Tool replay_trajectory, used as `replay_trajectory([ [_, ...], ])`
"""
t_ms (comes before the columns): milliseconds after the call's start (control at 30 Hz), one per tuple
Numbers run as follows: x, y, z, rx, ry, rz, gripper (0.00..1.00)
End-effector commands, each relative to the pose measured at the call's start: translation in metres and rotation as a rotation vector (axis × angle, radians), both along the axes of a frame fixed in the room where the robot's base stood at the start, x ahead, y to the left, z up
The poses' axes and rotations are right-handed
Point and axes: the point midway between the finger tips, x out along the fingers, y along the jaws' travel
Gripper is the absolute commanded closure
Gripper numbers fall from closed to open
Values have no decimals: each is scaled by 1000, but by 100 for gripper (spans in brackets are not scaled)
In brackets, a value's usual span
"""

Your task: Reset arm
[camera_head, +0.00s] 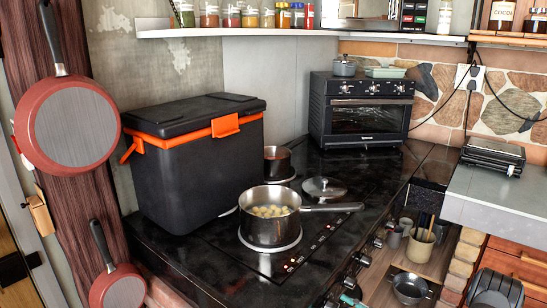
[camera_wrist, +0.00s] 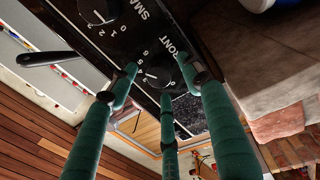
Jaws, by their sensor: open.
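My gripper (camera_wrist: 164,78) shows in the wrist view with its green fingers spread apart. The fingertips are around or just in front of a black stove knob (camera_wrist: 160,70) beside the lettering "FRONT". I cannot tell whether they touch it. No object is held between the fingers. In the head view, only green finger parts of my gripper (camera_head: 350,299) show at the bottom edge, by the front of the black stove (camera_head: 325,225). The rest of my arm is out of that view.
A second knob (camera_wrist: 98,10) is close to the fingers. A steel saucepan (camera_head: 270,228) with food stands on the stove, its handle pointing right. A black cooler box (camera_head: 190,165) stands behind left. Low right are a bowl (camera_head: 410,287) and a utensil cup (camera_head: 421,247).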

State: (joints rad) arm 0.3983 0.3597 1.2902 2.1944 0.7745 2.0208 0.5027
Motion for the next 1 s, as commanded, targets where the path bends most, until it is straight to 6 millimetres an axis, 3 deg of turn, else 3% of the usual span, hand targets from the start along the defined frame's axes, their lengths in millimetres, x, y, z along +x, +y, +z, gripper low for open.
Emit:
replay_trajectory([
  [533, -69, -89, -13, -3, -1, -6, 51],
  [1000, -4, -3, -1, -1, 0, 6, 51],
])
